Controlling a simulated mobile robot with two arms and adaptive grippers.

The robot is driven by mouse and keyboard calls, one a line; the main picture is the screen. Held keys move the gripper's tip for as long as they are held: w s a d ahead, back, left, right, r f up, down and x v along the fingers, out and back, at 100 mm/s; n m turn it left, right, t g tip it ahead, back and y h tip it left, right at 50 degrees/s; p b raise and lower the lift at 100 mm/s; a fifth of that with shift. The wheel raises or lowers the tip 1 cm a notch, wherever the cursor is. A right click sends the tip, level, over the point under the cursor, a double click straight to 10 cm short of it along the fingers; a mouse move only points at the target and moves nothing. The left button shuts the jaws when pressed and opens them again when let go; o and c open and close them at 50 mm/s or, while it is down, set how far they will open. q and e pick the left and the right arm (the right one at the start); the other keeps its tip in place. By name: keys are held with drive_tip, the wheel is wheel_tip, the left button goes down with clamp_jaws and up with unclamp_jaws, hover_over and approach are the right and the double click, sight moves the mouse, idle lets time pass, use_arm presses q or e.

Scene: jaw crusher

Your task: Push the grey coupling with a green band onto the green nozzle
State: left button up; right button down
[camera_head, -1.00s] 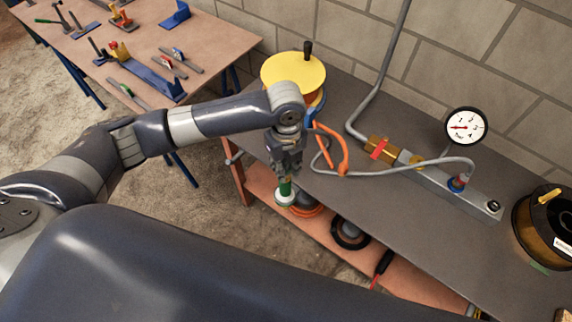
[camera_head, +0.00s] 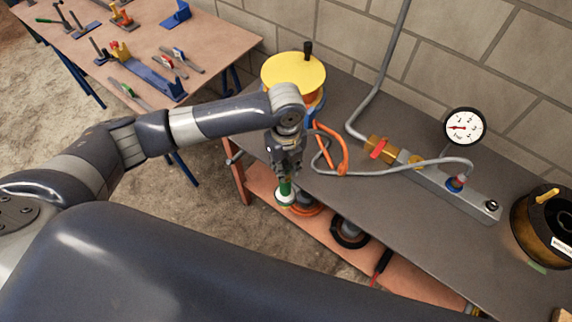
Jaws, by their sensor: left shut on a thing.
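My left gripper (camera_head: 285,174) points down in front of the bench's near edge. It is shut on a part with a green band and a pale grey lower ring (camera_head: 285,199). This looks like the coupling, though its upper part is hidden between the fingers. I cannot make out the green nozzle. My right gripper is not in view.
The grey bench top (camera_head: 400,215) carries a yellow-topped reel (camera_head: 292,74), an orange hose (camera_head: 343,150), a metal manifold (camera_head: 440,182), a pressure gauge (camera_head: 465,127) and a dark spool (camera_head: 545,225). Coiled items lie on the lower shelf (camera_head: 325,222). A tool table (camera_head: 215,40) stands at back left.

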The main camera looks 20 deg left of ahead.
use_arm(q)
drive_tip(key=shift+f, duration=0.55)
drive_tip(key=o, duration=1.1)
drive_tip(key=shift+r, duration=0.1)
wheel_tip(320, 180, up, 12)
drive_tip(key=shift+f, duration=0.1)
